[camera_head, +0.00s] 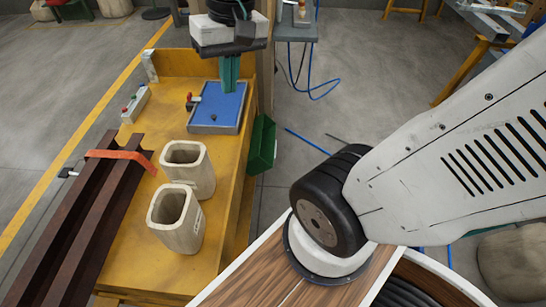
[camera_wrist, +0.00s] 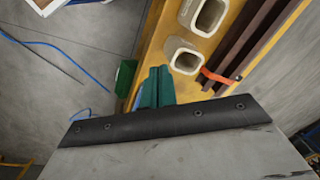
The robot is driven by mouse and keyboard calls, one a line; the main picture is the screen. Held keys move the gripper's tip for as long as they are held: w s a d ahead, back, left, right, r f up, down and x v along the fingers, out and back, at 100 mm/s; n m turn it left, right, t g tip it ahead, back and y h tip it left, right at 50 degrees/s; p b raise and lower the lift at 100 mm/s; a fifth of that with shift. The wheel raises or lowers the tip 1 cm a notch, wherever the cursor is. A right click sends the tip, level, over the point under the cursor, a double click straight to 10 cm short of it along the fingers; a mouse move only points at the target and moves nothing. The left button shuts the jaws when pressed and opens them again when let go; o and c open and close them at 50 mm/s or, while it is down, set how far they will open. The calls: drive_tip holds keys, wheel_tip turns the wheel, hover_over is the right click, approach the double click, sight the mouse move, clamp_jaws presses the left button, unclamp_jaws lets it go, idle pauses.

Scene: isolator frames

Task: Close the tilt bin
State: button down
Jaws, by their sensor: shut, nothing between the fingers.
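The green tilt bin (camera_head: 262,145) hangs on the right side of the yellow workbench and leans outward, with its dark inside partly showing. In the wrist view the bin (camera_wrist: 125,77) is just left of my fingers, beside the bench edge. My gripper (camera_head: 229,84) has green fingers pointing down, pressed together and empty. In the head view it appears over the blue panel at the bench's far right, behind and left of the bin. The fingers also show in the wrist view (camera_wrist: 157,86). They look apart from the bin; their exact height is unclear.
The bench (camera_head: 165,125) holds a blue panel (camera_head: 218,106) with a red-handled part, two beige hollow blocks (camera_head: 187,165) and dark beams (camera_head: 80,225) with an orange strap (camera_head: 120,155). A wooden post stands behind my gripper. Floor right of the bin is mostly clear, with blue hose (camera_head: 308,143).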

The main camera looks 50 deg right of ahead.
drive_tip(key=w+d+f+m+t+y, duration=0.1)
drive_tip(key=w+d+f+m+y, duration=0.1)
drive_tip(key=w+d+f+m, duration=0.55)
drive_tip(key=w+d+f+m+y, duration=0.1)
drive_tip(key=w+d+f+m, duration=0.1)
drive_tip(key=w+d+f, duration=0.9)
drive_tip(key=w+d+f+m+t, duration=0.1)
drive_tip(key=w+d+f+m, duration=0.55)
drive_tip(key=d+f, duration=0.4)
drive_tip(key=s+d+f+m+t, duration=0.1)
drive_tip(key=s+d+f+m, duration=0.25)
drive_tip(key=f, duration=0.75)
drive_tip(key=s+d+f+m, duration=0.3)
drive_tip(key=s+d+f, duration=0.1)
drive_tip(key=f, duration=0.8)
drive_tip(key=s+d+f+m+t, duration=0.1)
drive_tip(key=s+d+f+m, duration=0.25)
drive_tip(key=f, duration=0.75)
drive_tip(key=w+a+f+n, duration=0.1)
drive_tip(key=w+a+f, duration=0.25)
drive_tip(key=f, duration=0.65)
drive_tip(key=shift+w+a+r, duration=0.25)
drive_tip(key=shift+w+r, duration=0.15)
drive_tip(key=shift+r, duration=0.25)
drive_tip(key=shift+w+a+r, duration=0.2)
drive_tip(key=shift+w+r, duration=0.2)
drive_tip(key=shift+r, duration=0.2)
drive_tip(key=shift+w+a+r, duration=0.25)
drive_tip(key=shift+w+r, duration=0.15)
drive_tip(key=shift+r, duration=0.25)
